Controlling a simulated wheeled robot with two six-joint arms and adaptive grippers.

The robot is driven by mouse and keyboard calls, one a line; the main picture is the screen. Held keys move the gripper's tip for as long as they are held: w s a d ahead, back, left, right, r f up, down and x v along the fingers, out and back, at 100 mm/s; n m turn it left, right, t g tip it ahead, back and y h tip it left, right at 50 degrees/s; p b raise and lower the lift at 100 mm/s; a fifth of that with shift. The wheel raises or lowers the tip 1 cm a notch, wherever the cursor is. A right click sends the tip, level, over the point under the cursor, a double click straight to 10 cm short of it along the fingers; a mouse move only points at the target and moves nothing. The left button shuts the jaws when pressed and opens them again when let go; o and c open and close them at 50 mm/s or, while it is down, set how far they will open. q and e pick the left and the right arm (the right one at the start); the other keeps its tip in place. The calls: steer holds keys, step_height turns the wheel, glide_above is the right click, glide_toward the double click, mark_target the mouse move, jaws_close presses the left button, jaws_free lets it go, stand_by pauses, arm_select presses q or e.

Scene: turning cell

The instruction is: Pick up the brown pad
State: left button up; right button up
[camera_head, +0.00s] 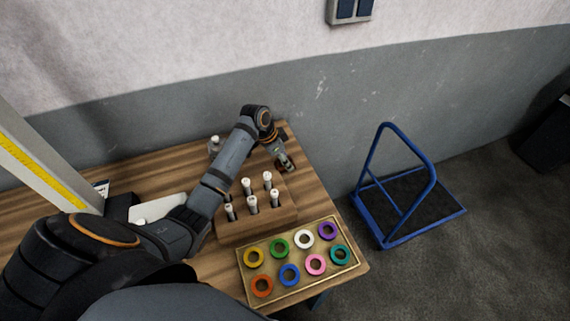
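My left arm reaches in from the left over the wooden table. Its gripper (286,164) points down near the table's far right corner, behind the wooden block with white-topped pieces. The gripper is small here, and I cannot tell whether its fingers are open or shut, or whether anything is between them. I cannot make out a brown pad for certain; the wrist and gripper cover part of that corner. My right gripper is not in view.
A wooden block (284,215) holds several white-topped pieces. In front, a tray (298,298) holds several coloured rings. A small bottle (215,146) stands behind my forearm. A blue trolley (450,209) stands on the floor right of the table. The wall is close behind.

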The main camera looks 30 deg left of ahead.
arm_select(q)
steer(key=c, duration=0.5)
steer(key=shift+o, duration=0.2)
step_height(320, 180, up, 10)
steer(key=shift+r+b, duration=0.1)
steer(key=shift+b, duration=0.9)
steer(key=o, duration=0.6)
steer(key=c, duration=0.5)
steer(key=shift+o, duration=0.2)
